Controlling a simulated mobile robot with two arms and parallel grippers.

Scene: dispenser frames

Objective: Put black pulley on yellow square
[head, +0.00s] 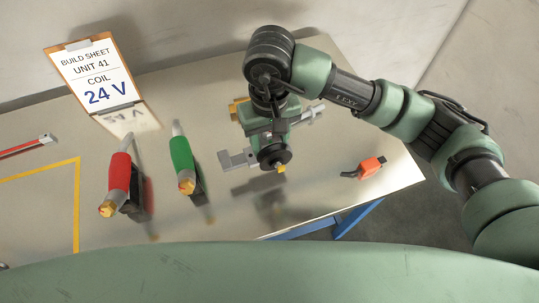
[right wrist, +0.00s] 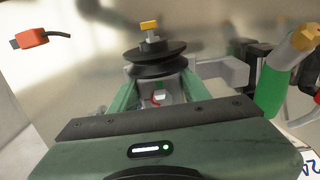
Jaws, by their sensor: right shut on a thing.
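A black pulley (head: 275,157) with a small yellow piece on its axis is held in my right gripper (head: 272,138), above the right part of the table. In the right wrist view the grooved black pulley (right wrist: 156,62) sits between the tips of the green fingers (right wrist: 158,82), with the yellow piece standing on top. The gripper is shut on it. The yellow square (head: 77,205) is a taped outline on the table at the far left, well away from the pulley. Only part of the outline shows. My left gripper is not in view.
A red-handled tool (head: 119,173) and a green-handled tool (head: 182,155) stand between the pulley and the square. A clipboard sheet (head: 95,75) stands behind them. A grey part (head: 238,160) shows beside my gripper. An orange part (head: 371,166) lies near the right edge. A red bar (head: 25,147) lies left.

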